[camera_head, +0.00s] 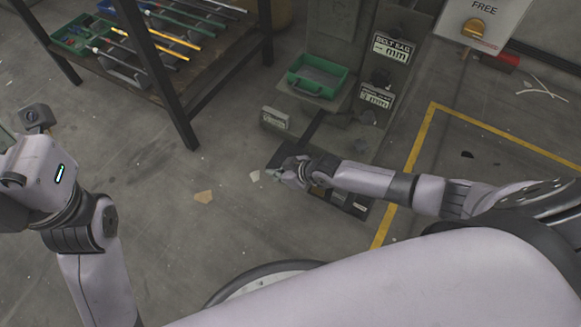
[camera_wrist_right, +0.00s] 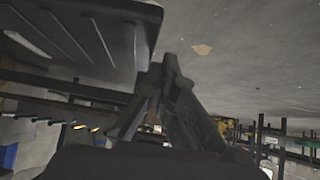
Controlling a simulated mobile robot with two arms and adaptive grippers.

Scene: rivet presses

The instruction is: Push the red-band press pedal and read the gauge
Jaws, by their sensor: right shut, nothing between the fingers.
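The press (camera_head: 330,50) stands at the top centre of the head view, with a dark low plate at its foot, which looks like the pedal (camera_head: 359,207). My right gripper (camera_head: 277,172) is low at the plate's left end, and my forearm covers part of the plate. In the right wrist view the gripper (camera_wrist_right: 170,72) is shut and empty, beside a dark ribbed plate (camera_wrist_right: 85,35); contact cannot be told. No red band or gauge face can be made out. My left arm shows at the left, but its fingers do not.
A green tray (camera_head: 318,76) sits on the press, with white mm labels near it. A rack (camera_head: 180,95) with rods stands at the upper left. A yellow floor line (camera_head: 420,140) runs at the right, below a FREE sign (camera_head: 483,18). Floor left of the gripper is clear except small scraps.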

